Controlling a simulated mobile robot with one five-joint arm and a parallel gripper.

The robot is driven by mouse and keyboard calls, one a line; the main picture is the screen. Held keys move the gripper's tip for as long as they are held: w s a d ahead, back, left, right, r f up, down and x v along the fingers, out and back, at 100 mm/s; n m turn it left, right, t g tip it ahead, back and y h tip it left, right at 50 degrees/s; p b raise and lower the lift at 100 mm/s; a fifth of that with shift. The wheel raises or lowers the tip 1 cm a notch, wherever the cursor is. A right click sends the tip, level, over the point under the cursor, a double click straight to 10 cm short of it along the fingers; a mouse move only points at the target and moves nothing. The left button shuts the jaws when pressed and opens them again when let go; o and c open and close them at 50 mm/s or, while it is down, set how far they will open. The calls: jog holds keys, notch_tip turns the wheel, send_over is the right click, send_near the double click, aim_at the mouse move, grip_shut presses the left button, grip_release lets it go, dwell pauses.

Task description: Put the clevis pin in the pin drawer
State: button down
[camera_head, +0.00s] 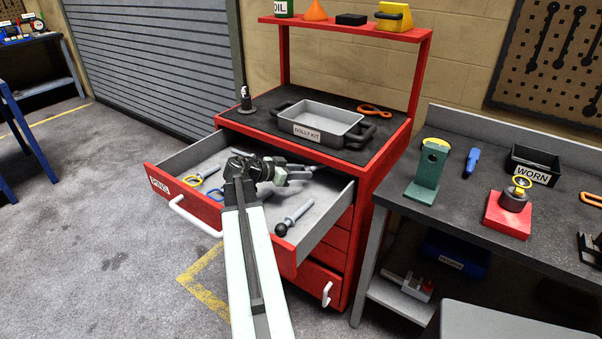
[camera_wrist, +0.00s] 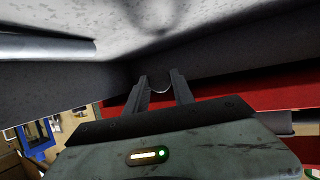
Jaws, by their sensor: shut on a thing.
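The pin drawer (camera_head: 326,235) is pulled open at the top of the red cabinet, with a "PINS" label on its front. My gripper (camera_head: 308,173) reaches over the front into the drawer. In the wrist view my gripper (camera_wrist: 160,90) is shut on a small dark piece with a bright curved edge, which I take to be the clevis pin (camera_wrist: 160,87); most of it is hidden. Other pins lie in the drawer: one with a yellow ring (camera_head: 200,176), one with a blue ring (camera_head: 215,194), and one with a black ball end (camera_head: 292,219).
A grey tray (camera_head: 322,116) marked "DOLLY KIT" stands on the cabinet top, with an orange-handled tool (camera_head: 376,110) beside it. The workbench (camera_head: 460,206) at right holds a green stand (camera_head: 428,170), a red block (camera_head: 507,216) and a "WORN" bin (camera_head: 533,165).

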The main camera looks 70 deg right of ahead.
jog(key=shift+f, duration=0.3)
jog(key=c, duration=1.1)
grip_release()
jog(key=shift+r, duration=0.1)
jog(key=shift+r, duration=0.15)
jog(key=shift+w+a+r+p, duration=0.15)
jog(key=shift+a+r+p, duration=0.1)
jog(key=shift+r+p, duration=0.25)
jog(key=shift+w+a+r+p, duration=0.15)
jog(key=shift+a+r+p, duration=0.1)
jog(key=shift+r+p, duration=0.2)
jog(key=shift+f+p+v, duration=0.1)
jog(key=shift+p+v, duration=0.85)
jog(key=shift+v, duration=1.7)
jog(key=shift+f+p+v, duration=0.15)
jog(key=shift+p+v, duration=0.75)
jog(key=shift+v, duration=1.7)
jog(key=shift+a, duration=0.1)
